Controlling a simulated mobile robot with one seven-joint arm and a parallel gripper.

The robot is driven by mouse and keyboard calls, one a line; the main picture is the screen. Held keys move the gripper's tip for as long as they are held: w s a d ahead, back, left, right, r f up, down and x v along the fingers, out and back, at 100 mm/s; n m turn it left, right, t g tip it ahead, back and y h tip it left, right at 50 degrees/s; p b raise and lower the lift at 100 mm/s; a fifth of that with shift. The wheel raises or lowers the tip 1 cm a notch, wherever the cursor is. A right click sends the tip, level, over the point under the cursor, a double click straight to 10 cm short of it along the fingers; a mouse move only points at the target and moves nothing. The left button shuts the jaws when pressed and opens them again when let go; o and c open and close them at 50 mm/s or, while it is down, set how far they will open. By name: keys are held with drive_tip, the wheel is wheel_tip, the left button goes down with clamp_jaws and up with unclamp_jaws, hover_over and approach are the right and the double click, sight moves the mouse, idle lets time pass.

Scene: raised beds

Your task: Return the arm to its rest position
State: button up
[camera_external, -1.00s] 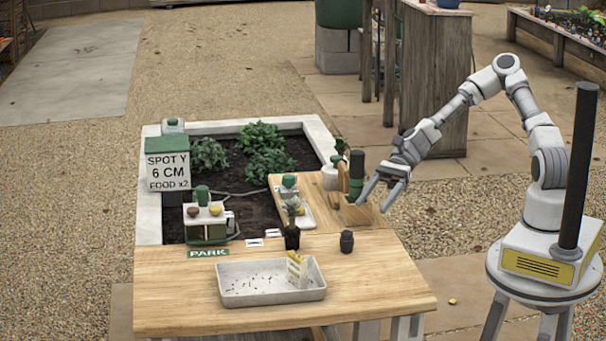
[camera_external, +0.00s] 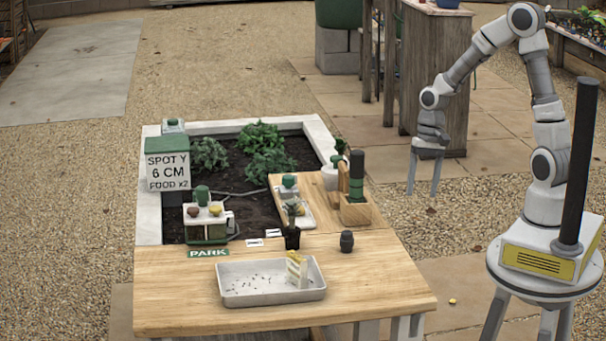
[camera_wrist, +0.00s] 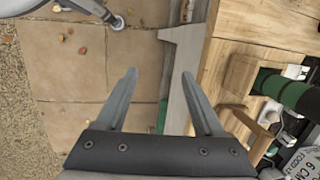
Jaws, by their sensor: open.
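My gripper (camera_external: 424,190) hangs at the right of the raised bed, fingers pointing down, open and empty. My arm is raised and folded above its base, with the elbow high at the upper right. In the wrist view my gripper (camera_wrist: 160,85) has its two fingers spread, with nothing between them but the view of paving and the bench edge below. The tool also shows at the right of the wrist view (camera_wrist: 290,92).
A wooden table (camera_external: 390,282) holds a white tray (camera_external: 262,298), a small dark jar (camera_external: 347,241) and a potted plant (camera_external: 292,238). A planted bed (camera_external: 150,215) lies behind. A wooden stand (camera_external: 440,75) is behind the gripper.

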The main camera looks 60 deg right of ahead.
drive_tip(key=s+d+r+n+t+h+p, duration=0.1)
drive_tip(key=s+d+r+n+t+h, duration=0.15)
drive_tip(key=d+r, duration=0.65)
drive_tip(key=s+d+r+n+t+h+p, duration=0.1)
drive_tip(key=s+d+r+n+t+h, duration=0.2)
drive_tip(key=r, duration=0.9)
drive_tip(key=s+a+f+n+y+b, duration=0.3)
drive_tip(key=s+a+f+b, duration=0.1)
drive_tip(key=s+a, duration=0.25)
wheel_tip(320, 180, up, 14)
drive_tip(key=a+p, duration=0.1)
drive_tip(key=p, duration=1.3)
drive_tip(key=shift+f, duration=0.15)
drive_tip(key=shift+s, duration=0.1)
